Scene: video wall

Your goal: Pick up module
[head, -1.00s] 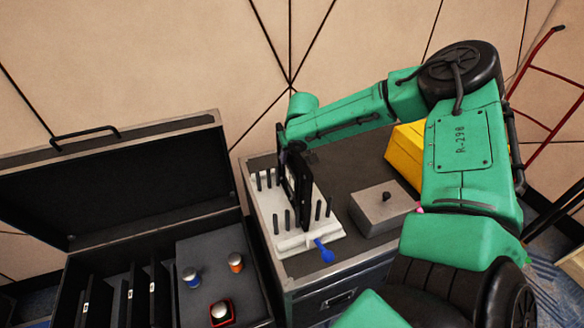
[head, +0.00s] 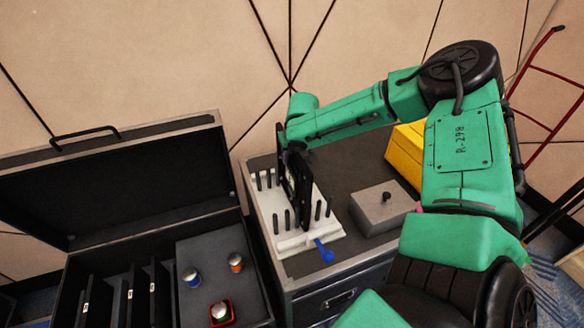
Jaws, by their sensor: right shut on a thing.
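A thin black module (head: 302,196) stands upright on edge at the white pegged rack (head: 328,238), among its dark pegs. My right gripper (head: 289,156) is at the top of the module and shut on it, with the fingers mostly hidden by the arm's end and the module. Whether the module's lower edge touches the rack I cannot tell. More dark panels (head: 133,295) stand in slots in the open black case at the lower left. My left gripper is out of view.
A grey box with a black knob (head: 380,210) and a yellow case (head: 404,155) share the cabinet top. A blue-handled tool (head: 323,252) lies at the rack's front edge. Two small cans (head: 191,277) and a red-rimmed item (head: 221,312) sit in the case. A red hand truck stands right.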

